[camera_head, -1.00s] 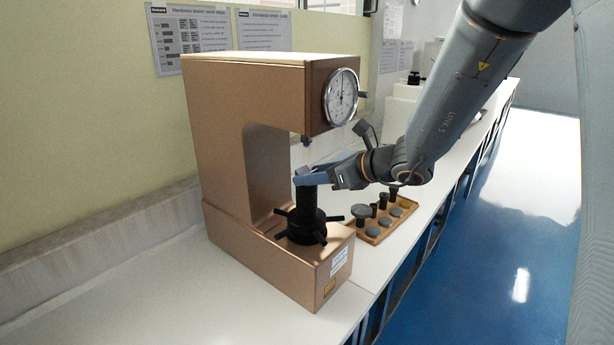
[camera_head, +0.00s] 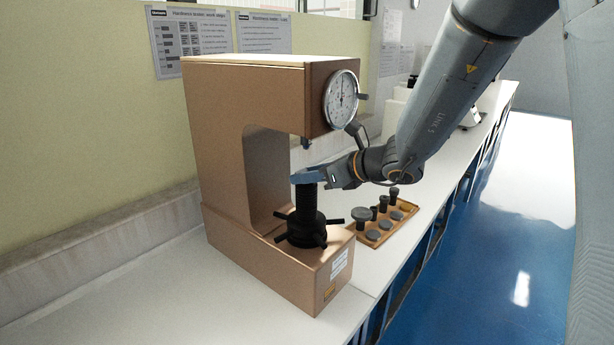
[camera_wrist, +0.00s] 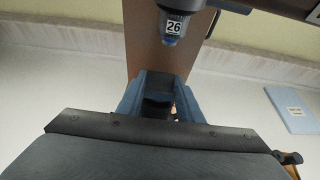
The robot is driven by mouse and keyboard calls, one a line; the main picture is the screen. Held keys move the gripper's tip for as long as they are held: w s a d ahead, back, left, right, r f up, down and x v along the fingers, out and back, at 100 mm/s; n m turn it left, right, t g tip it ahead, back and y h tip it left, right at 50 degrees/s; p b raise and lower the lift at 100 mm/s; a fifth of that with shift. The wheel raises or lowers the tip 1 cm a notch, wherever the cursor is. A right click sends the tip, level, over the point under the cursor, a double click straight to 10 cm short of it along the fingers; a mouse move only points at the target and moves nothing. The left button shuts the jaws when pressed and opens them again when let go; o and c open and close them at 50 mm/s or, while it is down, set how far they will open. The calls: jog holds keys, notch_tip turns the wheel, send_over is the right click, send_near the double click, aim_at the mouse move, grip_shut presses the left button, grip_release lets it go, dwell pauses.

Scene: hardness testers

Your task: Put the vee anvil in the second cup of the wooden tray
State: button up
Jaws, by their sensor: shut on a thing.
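My gripper (camera_head: 303,177) is at the top of the dark screw column (camera_head: 306,212) of the hardness tester. Its blue fingers are shut on a dark piece that looks like the vee anvil (camera_wrist: 157,106), seen between them in the wrist view. The fingers hide most of it, so its vee and whether it still sits in the column cannot be made out. The wooden tray (camera_head: 374,246) lies on the bench to the right of the tester. It holds several dark round pieces, some standing tall at the back and some flat in front.
The copper-coloured tester (camera_head: 228,130) rises behind and above my gripper, with a dial (camera_head: 341,99) on its head. Its indenter, marked 26 (camera_wrist: 173,27), is close above the fingers. Spoked handles (camera_head: 334,221) stick out below. The white bench is clear in front of the tray.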

jog(key=shift+r, duration=0.1)
jog(key=shift+r+p, duration=0.45)
jog(key=shift+r, duration=0.2)
jog(key=s+d, duration=0.5)
jog(key=d, duration=0.1)
jog(key=shift+d+p, duration=0.15)
jog(key=shift+p, duration=0.2)
dwell(0.3)
